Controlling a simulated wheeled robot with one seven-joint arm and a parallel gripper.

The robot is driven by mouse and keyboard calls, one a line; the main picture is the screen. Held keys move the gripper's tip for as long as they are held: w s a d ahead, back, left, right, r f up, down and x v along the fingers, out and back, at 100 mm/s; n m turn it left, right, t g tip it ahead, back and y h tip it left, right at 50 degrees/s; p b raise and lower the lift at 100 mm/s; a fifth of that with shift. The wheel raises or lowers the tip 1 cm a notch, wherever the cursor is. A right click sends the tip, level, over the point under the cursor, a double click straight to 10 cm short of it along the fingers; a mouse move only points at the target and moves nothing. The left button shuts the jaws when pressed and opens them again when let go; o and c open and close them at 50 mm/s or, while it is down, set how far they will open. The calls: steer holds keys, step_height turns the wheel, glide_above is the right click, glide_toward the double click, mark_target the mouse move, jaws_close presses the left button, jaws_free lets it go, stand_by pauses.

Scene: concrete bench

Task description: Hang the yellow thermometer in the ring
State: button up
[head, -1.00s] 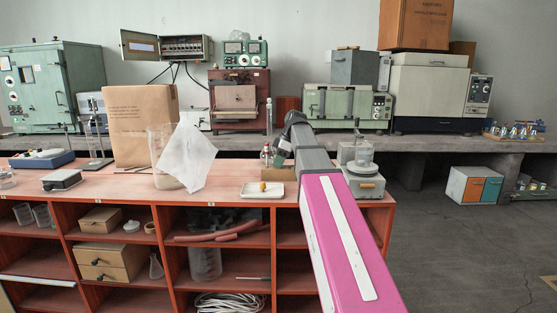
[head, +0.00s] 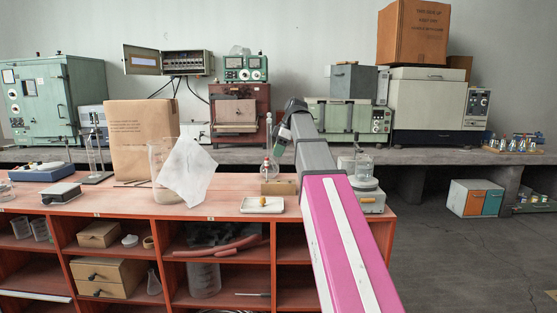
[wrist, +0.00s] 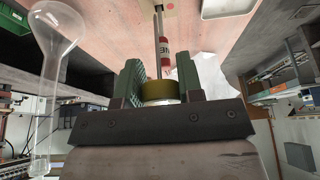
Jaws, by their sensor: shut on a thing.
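My gripper (wrist: 158,78) has green fingers shut around an olive-yellow collar (wrist: 158,91), which I take for the top of the yellow thermometer. A thin stem (wrist: 157,25) runs away from it towards the bench, with a red-and-white banded piece (wrist: 166,58) beside or on it. In the head view my gripper (head: 281,143) is above the bench's right part, largely edge-on, and the thermometer is hard to make out there. A retort stand (head: 97,178) stands at the bench's left. I cannot make out the ring clearly.
A long-necked glass flask (wrist: 58,35) stands close beside my gripper, also in the head view (head: 269,167). A wooden block (head: 281,187), white tray (head: 250,209) with a yellow piece, beaker with white cloth (head: 187,170), paper bag (head: 140,140) and balance (head: 370,198) are on the bench.

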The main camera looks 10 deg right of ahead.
steer(key=shift+r, duration=3)
steer(key=shift+d, duration=0.1)
